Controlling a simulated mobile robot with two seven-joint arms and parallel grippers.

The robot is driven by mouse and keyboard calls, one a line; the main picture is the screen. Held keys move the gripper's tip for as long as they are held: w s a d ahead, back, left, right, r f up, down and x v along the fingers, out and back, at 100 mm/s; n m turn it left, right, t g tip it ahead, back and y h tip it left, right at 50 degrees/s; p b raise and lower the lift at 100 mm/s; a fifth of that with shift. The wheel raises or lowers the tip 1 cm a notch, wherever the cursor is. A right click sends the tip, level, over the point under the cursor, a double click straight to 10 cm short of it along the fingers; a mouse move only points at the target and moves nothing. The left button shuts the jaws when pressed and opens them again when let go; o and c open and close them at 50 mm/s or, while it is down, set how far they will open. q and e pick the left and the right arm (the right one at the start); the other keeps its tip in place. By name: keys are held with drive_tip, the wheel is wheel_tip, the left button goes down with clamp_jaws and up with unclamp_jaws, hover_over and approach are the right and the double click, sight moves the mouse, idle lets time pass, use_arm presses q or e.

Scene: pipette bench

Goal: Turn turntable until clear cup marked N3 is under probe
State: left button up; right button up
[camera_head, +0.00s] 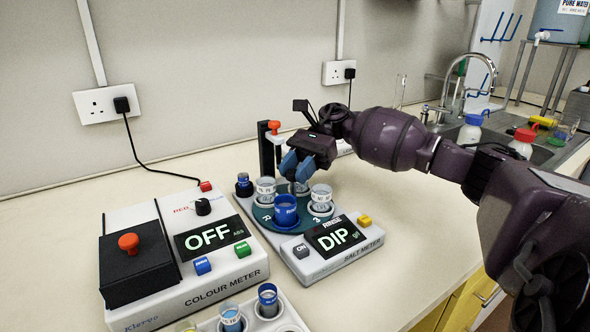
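The teal turntable (262,216) is part of the white salt meter (345,257), whose display reads "DIP". It carries clear cups at the left (265,190) and right (321,199), and a blue cup (285,212) at the front. Another clear cup (299,188) is partly hidden behind, under my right gripper. Cup markings are too small to read surely, so I cannot tell which is N3. My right gripper (296,167) points down with blue fingertips over the back of the turntable. Its finger gap is unclear. The probe is not clearly seen; a black post with an orange knob (273,127) stands behind.
The colour meter (212,285), showing "OFF", stands close at the left. A white rack (290,322) with cups is at the front. A small dark blue cup (243,184) stands by the turntable's left. A sink and bottles (470,131) are at the right.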

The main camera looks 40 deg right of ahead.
drive_tip(key=o, duration=0.3)
drive_tip(key=shift+o, duration=0.2)
drive_tip(key=b+v, duration=0.1)
drive_tip(key=v, duration=1)
drive_tip(key=shift+a+r, duration=0.1)
drive_tip(key=shift+a, duration=0.05)
drive_tip(key=shift+c, duration=0.3)
